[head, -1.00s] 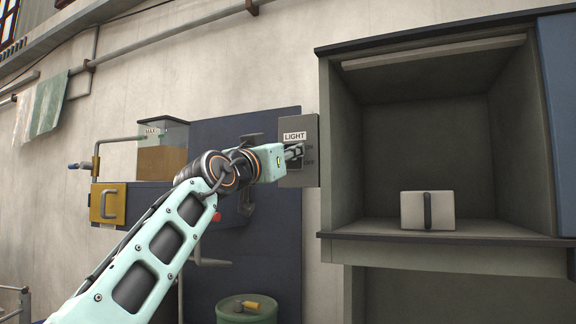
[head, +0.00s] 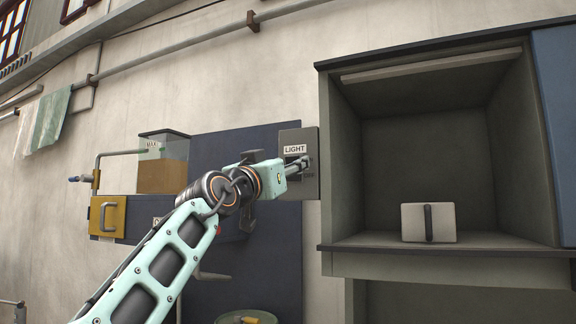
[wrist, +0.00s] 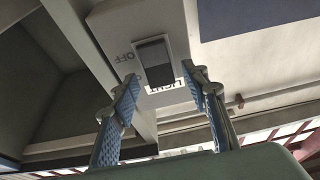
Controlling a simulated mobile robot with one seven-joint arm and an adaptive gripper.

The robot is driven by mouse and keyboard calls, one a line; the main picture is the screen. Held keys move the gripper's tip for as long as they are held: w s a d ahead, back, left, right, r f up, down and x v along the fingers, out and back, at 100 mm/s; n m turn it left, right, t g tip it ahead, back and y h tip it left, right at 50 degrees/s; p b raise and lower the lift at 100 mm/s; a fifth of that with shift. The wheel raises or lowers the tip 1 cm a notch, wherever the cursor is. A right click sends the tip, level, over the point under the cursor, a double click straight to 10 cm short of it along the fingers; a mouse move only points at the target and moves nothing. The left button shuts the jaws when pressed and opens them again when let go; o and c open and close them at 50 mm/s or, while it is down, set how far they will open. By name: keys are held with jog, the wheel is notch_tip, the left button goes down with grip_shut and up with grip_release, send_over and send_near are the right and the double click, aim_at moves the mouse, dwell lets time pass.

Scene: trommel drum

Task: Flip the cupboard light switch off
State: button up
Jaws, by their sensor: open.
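The light switch is a grey plate (head: 291,139) labelled "LIGHT" on the left side of the open cupboard (head: 335,170). In the wrist view its dark rocker (wrist: 154,63) shows on the pale plate (wrist: 112,22), with "OFF" beside it; this view is turned upside down. My gripper (head: 306,163) is in front of the lower plate and covers part of the rocker and lettering in the head view. In the wrist view my gripper (wrist: 163,85) has its two blue-padded fingers apart, with nothing between them. I cannot tell whether a fingertip touches the plate.
The cupboard holds a light box (head: 414,222) with a dark strap. A dark blue panel (head: 260,265) stands behind my arm, with a yellow handled box (head: 107,228) and a clear container (head: 163,160) to the left. A green drum (head: 245,318) is below.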

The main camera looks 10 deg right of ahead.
jog(key=v, duration=1.2)
jog(key=shift+r, duration=0.1)
